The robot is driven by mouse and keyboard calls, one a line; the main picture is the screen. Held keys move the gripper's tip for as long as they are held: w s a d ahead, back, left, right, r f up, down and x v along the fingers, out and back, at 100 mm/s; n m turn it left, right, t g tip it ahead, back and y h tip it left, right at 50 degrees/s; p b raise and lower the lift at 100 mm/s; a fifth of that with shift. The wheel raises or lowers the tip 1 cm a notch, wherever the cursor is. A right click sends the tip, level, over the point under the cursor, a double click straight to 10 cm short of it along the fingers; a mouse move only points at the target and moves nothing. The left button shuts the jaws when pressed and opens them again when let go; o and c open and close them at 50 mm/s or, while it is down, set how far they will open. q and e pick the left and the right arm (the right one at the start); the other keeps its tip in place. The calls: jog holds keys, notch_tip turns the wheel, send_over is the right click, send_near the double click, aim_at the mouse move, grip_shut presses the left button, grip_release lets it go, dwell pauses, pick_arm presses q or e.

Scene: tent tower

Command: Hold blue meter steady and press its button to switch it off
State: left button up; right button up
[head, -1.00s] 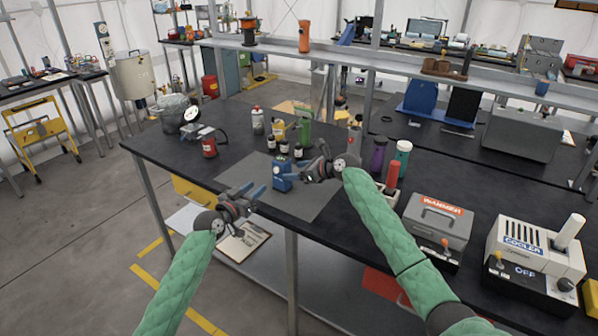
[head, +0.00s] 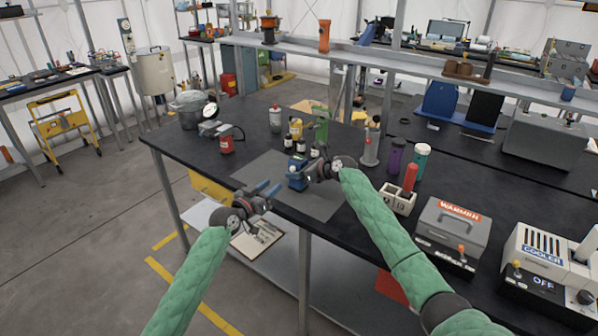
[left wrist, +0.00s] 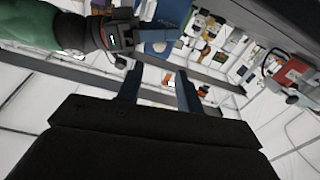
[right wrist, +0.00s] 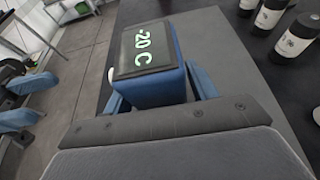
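The blue meter (head: 297,181) stands on the grey mat on the table. In the right wrist view its display (right wrist: 146,48) is lit and reads -20 C. My right gripper (head: 311,172) is at the meter, with its fingers on either side of the body (right wrist: 160,92); whether they press on it is unclear. My left gripper (head: 272,188) is open and empty, left of and nearer than the meter, by the table's front edge. In the left wrist view its fingers (left wrist: 158,88) are parted, and a blue part of the meter (left wrist: 172,14) shows beyond.
A white holder (head: 397,199), purple bottle (head: 396,156) and warmer box (head: 450,228) stand to the right. The grey mat (head: 318,205) is clear in front.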

jog(key=c, duration=0.8)
pick_arm(q)
jog(key=shift+r, duration=0.1)
jog(key=c, duration=0.3)
pick_arm(e)
jog(key=shift+c, duration=0.2)
pick_arm(q)
jog(key=shift+w+a+r, duration=0.1)
jog(key=shift+w+a, duration=0.05)
jog(key=shift+a, duration=0.1)
jog(key=c, duration=0.4)
jog(key=shift+a+r+m, duration=0.1)
jog(key=shift+a+m, duration=0.3)
jog(key=shift+a, duration=0.35)
grip_shut()
jog(key=shift+s+r+m+g+y, duration=0.2)
jog(key=shift+s+m, duration=0.6)
jog(key=shift+m, duration=2.2)
jog(key=shift+s+r+m+y, duration=0.25)
jog(key=shift+s+m, duration=0.6)
jog(key=shift+m, duration=2.15)
jog(key=shift+s+r+m+g+y, duration=0.2)
jog(key=shift+s+m, duration=0.6)
jog(key=shift+m, duration=2.2)
